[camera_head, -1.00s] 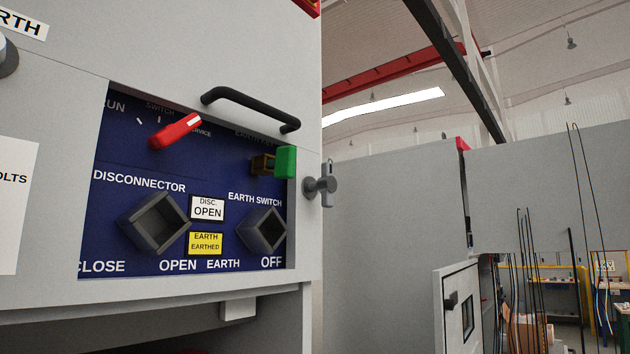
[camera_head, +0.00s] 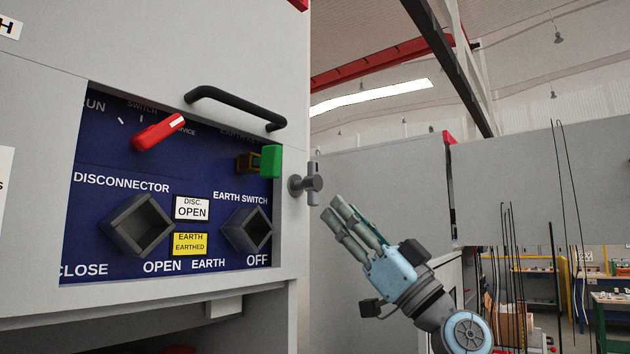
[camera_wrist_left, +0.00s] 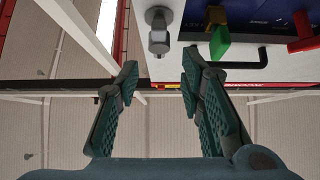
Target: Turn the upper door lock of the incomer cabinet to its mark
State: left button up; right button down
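The door lock is a grey knob with a wing handle (camera_head: 308,184) on the right edge of the cabinet front (camera_head: 292,235), beside the blue panel. Its wing stands about upright in the head view. No mark for it can be made out. My left gripper (camera_head: 335,206) is just right of and below the lock, its fingers pointing up at it. In the left wrist view, the gripper (camera_wrist_left: 160,66) has its fingers spread with nothing between them. The lock (camera_wrist_left: 158,32) appears beyond the fingertips, roughly centred on the gap and apart from them. My right gripper is not in view.
Left of the lock are a green block (camera_head: 271,161) on a brass-coloured piece, a black bar handle (camera_head: 235,108), a red switch handle (camera_head: 158,131) and two square sockets. Free room lies right of the cabinet, with another grey cabinet (camera_head: 380,180) behind.

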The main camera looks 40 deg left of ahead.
aim_at(317, 182)
pick_arm(q)
jog(key=shift+t, duration=0.3)
jog(key=p+x, duration=0.3)
jog(key=x, duration=0.6)
jog(key=shift+a+r, duration=0.15)
jog(key=shift+s+a+r, duration=0.1)
jog(key=shift+a+r, duration=0.25)
jog(key=shift+a, duration=0.05)
jog(key=shift+d+f, duration=0.1)
jog(key=shift+c, duration=1.2)
grip_shut()
